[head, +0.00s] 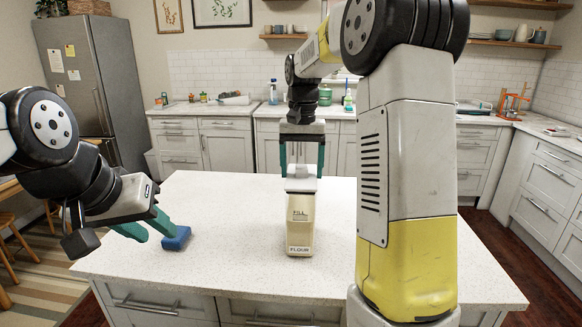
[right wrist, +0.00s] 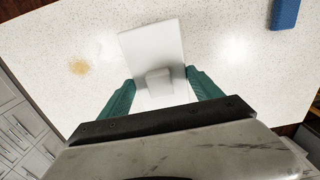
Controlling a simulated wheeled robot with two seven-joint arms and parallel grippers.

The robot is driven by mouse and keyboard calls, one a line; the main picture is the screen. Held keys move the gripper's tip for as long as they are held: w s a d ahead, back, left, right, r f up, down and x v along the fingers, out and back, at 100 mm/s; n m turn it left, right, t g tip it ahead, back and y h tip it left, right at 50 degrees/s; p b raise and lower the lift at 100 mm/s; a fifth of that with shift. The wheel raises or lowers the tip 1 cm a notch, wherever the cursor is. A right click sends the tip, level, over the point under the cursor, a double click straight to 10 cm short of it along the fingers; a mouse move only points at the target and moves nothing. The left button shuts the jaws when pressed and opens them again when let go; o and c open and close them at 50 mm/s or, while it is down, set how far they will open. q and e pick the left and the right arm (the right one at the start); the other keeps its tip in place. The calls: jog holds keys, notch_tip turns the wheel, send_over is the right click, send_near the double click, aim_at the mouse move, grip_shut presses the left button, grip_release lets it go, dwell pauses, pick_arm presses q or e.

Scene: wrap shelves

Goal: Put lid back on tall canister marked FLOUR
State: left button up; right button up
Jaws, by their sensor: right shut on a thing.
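The tall cream canister (head: 299,226) marked FLOUR stands upright on the white island. The white lid (head: 302,185) is at the canister's top; I cannot tell whether it is seated or just above. My right gripper (head: 302,172) points down, with its teal fingers on either side of the lid. In the right wrist view the square lid (right wrist: 150,45) with its raised block handle lies between the fingers (right wrist: 162,92), hiding the canister below. My left gripper (head: 147,228) is low over the island at the left, its two fingers apart, close to a blue block (head: 177,238).
The white island top (head: 230,200) is mostly clear around the canister. The blue block also shows in the right wrist view (right wrist: 285,14), as does a brown stain (right wrist: 79,67) on the top. Counters and a fridge (head: 95,90) stand well behind.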

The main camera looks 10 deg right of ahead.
jog(key=o, duration=1.5)
jog(key=shift+r, duration=3.5)
